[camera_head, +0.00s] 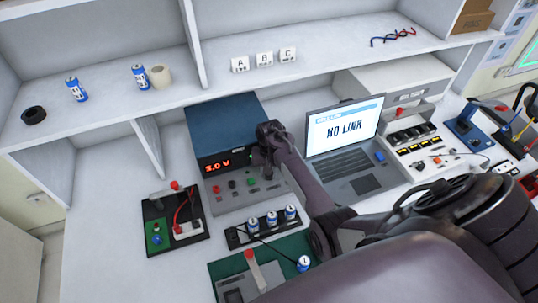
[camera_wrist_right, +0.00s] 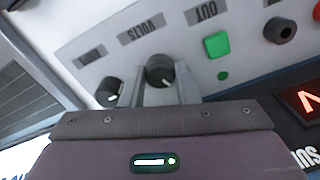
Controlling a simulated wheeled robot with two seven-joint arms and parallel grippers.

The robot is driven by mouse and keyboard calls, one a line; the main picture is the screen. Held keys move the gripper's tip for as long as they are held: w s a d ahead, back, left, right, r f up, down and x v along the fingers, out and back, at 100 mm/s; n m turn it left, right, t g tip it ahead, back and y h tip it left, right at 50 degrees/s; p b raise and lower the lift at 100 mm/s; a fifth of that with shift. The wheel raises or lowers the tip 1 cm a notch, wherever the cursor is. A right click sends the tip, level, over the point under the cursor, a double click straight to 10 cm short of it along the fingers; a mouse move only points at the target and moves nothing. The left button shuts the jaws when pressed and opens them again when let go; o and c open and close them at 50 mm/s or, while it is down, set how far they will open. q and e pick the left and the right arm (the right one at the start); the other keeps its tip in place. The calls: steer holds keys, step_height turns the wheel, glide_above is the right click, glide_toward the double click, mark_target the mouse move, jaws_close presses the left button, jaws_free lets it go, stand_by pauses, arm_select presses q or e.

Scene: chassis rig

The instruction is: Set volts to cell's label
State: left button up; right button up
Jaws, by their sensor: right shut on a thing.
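The power supply (camera_head: 222,122) is a blue-topped box with a grey front panel. Its red display (camera_head: 217,163) appears to read 3.0 V. My right gripper (camera_head: 262,160) is at the right side of this panel and covers part of it. In the right wrist view, its fingers are shut on the black volts knob (camera_wrist_right: 160,70), beneath the VOLTS label (camera_wrist_right: 141,29). Blue-and-white cells (camera_head: 272,220) stand in a black holder, and another cell (camera_head: 304,263) stands on the green board. Their labels are too small to read. My left gripper is out of view.
A laptop (camera_head: 342,150) showing NO LINK stands right of the supply. A second black knob (camera_wrist_right: 108,91) and a green OUT button (camera_wrist_right: 217,45) flank the volts knob. A black board with red leads (camera_head: 176,218) lies front left. The shelf holds more cells (camera_head: 76,90).

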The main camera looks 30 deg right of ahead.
steer(key=shift+c, duration=0.2)
steer(key=shift+r+m+p, duration=0.15)
steer(key=shift+m+p, duration=0.55)
steer(key=shift+m, duration=0.3)
steer(key=m+p, duration=0.1)
steer(key=m, duration=0.2)
steer(key=shift+m, duration=0.3)
steer(key=m+p, duration=0.1)
steer(key=m, duration=0.1)
steer(key=shift+m, duration=2.2)
steer(key=o, duration=1)
steer(key=shift+c, duration=0.2)
